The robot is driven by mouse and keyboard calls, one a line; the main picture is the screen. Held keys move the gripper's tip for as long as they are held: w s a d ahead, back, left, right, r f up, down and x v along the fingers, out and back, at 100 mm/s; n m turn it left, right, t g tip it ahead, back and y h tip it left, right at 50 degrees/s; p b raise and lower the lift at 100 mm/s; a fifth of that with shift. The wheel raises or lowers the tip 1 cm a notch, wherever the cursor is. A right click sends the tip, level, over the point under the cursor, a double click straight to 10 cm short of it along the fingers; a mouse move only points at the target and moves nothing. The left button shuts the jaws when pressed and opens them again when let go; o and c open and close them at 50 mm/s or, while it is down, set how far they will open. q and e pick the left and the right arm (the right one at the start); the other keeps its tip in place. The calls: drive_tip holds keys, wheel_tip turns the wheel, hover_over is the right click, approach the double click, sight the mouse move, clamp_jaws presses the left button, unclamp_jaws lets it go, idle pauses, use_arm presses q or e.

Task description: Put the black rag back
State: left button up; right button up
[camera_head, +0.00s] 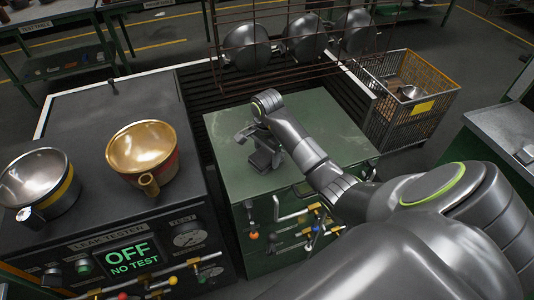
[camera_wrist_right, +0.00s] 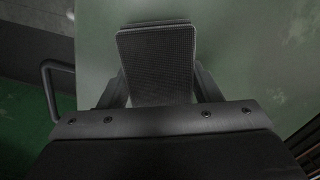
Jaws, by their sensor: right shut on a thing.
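My right gripper (camera_head: 257,146) is above the left front part of the green cabinet's top. It is shut on a dark thing, which I take for the black rag; its outline blends with the dark fingers. In the right wrist view a flat, dark, finely textured patch (camera_wrist_right: 157,65) shows at the jaws, over the green top; whether it is cloth or a finger's face is hard to tell. No other black rag can be made out. My left gripper is not in view.
The green cabinet (camera_head: 330,118) has handles and valves on its front. A leak tester (camera_head: 100,105) with a gold pot (camera_head: 142,150) and a steel pot (camera_head: 38,178) stands left. Pots hang from a rack (camera_head: 305,38) behind. A wire basket (camera_head: 410,110) stands at the right.

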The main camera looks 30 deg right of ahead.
sight(267, 153)
drive_tip(key=shift+f, duration=0.15)
drive_tip(key=o, duration=1.1)
drive_tip(key=shift+r, duration=0.35)
wheel_tip(267, 153, up, 4)
drive_tip(key=shift+f, duration=0.1)
wheel_tip(267, 153, up, 6)
drive_tip(key=p, duration=0.5)
drive_tip(key=shift+f, duration=0.15)
drive_tip(key=shift+r+p, duration=1.05)
drive_tip(key=shift+p, duration=0.25)
